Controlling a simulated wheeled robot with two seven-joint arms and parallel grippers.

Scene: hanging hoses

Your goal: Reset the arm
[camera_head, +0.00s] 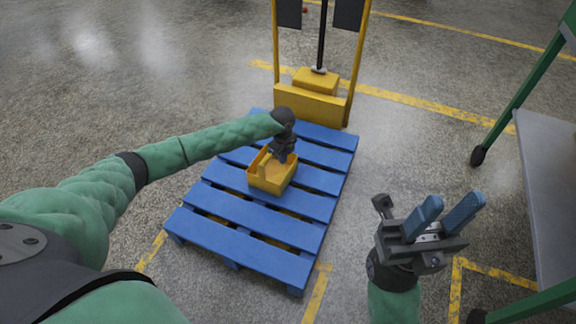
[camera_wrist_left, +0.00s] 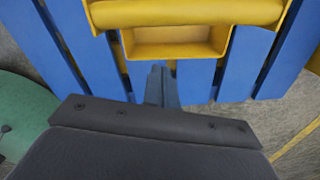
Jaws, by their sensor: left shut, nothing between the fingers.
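My left arm reaches in from the left in the head view, with its dark gripper (camera_head: 283,153) over a small yellow bin (camera_head: 266,185) on a blue pallet (camera_head: 241,241). In the left wrist view the left gripper's fingers (camera_wrist_left: 161,69) are together and empty, pointing toward the near edge of the yellow bin (camera_wrist_left: 180,49). I cannot tell whether they touch it. My right gripper (camera_head: 454,201) is at the lower right, away from the pallet. Its two blue fingers are apart with nothing between them.
A yellow pallet jack (camera_head: 311,106) stands at the pallet's far end. A green-framed cart with a grey top (camera_head: 552,190) is on the right. Yellow lines mark the floor. Bare concrete floor lies around the pallet.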

